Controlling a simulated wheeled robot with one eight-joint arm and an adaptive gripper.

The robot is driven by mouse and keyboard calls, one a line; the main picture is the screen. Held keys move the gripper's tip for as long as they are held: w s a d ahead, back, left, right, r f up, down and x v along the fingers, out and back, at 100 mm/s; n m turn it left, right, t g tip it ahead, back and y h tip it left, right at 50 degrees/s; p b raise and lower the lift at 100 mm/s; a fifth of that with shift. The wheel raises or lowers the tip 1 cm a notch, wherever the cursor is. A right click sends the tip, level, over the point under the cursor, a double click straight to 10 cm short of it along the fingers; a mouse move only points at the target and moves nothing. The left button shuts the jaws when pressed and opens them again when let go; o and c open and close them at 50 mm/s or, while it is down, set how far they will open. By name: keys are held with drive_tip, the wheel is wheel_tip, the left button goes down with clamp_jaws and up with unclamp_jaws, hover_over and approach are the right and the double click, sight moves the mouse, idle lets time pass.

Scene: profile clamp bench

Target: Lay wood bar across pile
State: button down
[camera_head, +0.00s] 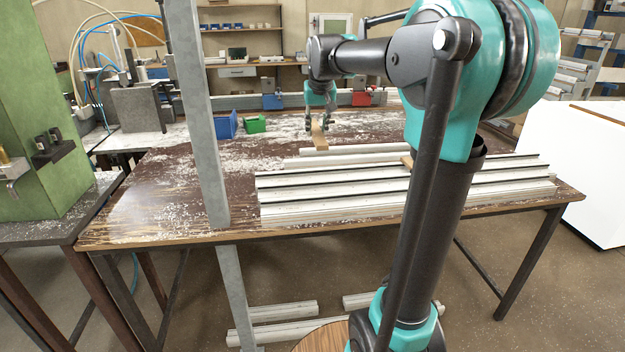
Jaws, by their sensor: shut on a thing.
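My gripper (319,124) points down over the far part of the table and is shut on a light brown wood bar (320,141). The bar runs from the fingers toward the near side, and its near end is beside the back of the pile. Whether it touches the table or the pile cannot be told. The pile of long silver metal profiles (330,198) lies left to right on the table. A second small piece of wood (406,161) shows on the pile; my arm hides part of it and the middle of the pile.
The brown table (165,205) is strewn with pale shavings; its left part is mostly clear. A blue bin (226,125) and a green bin (254,125) stand left of my gripper. A grey post (203,130) rises at the table's front edge. More profiles (285,331) lie below.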

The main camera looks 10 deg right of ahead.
sight(316, 182)
wheel_tip(316, 182, down, 17)
drive_tip(key=shift+f, duration=0.1)
idle(0.3)
drive_tip(key=shift+f, duration=0.1)
drive_tip(key=c, duration=1.2)
unclamp_jaws()
drive_tip(key=shift+o, duration=0.2)
drive_tip(key=v, duration=1.2)
drive_tip(key=s+d+f, duration=0.2)
drive_tip(key=s+f, duration=0.9)
drive_tip(key=s, duration=0.2)
drive_tip(key=s+d+f, duration=0.2)
drive_tip(key=s+f, duration=0.9)
drive_tip(key=s, duration=0.2)
